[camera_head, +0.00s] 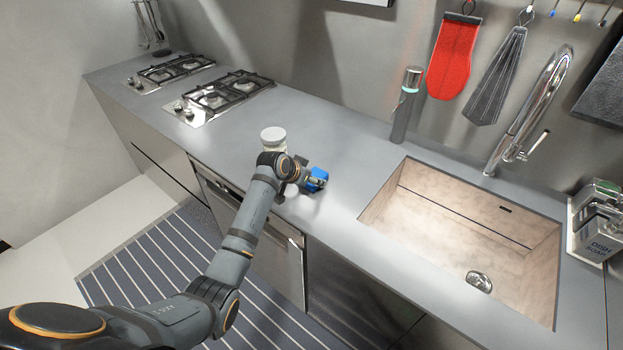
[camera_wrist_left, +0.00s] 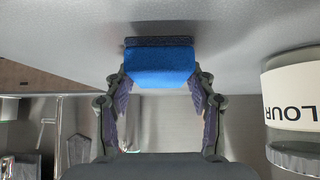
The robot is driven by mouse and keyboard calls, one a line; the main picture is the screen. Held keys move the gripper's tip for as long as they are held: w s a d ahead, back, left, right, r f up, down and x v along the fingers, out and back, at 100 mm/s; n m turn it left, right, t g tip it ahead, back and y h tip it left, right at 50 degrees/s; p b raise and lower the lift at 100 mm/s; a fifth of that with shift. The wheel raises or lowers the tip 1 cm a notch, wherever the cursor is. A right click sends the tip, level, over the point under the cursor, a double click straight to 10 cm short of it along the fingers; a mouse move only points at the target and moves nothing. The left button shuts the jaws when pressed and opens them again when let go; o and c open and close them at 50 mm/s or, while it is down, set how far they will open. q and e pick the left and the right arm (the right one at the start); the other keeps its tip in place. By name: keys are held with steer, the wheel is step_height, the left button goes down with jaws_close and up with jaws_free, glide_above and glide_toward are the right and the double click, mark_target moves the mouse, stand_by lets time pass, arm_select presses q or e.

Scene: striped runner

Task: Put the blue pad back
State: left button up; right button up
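The blue pad (camera_head: 318,177) is a small blue block with a dark layer on one face. It is at the counter's front part, left of the sink. In the left wrist view the blue pad (camera_wrist_left: 160,66) lies between my left fingertips, which touch both its sides. My left gripper (camera_head: 308,180) is shut on it, low over the counter. I cannot tell whether the pad touches the counter. My right gripper is in neither view.
A white jar (camera_head: 273,140), labelled flour in the wrist view (camera_wrist_left: 293,97), stands close beside my left gripper. The sink (camera_head: 460,225) opens to the right. A dish soap caddy (camera_head: 596,225) stands at far right. The stove (camera_head: 215,95) is at left.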

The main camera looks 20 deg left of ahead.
arm_select(q)
steer(key=o, duration=0.4)
steer(key=shift+r, duration=0.2)
steer(key=v, duration=1.2)
steer(key=shift+b, duration=0.45)
steer(key=shift+f, duration=0.1)
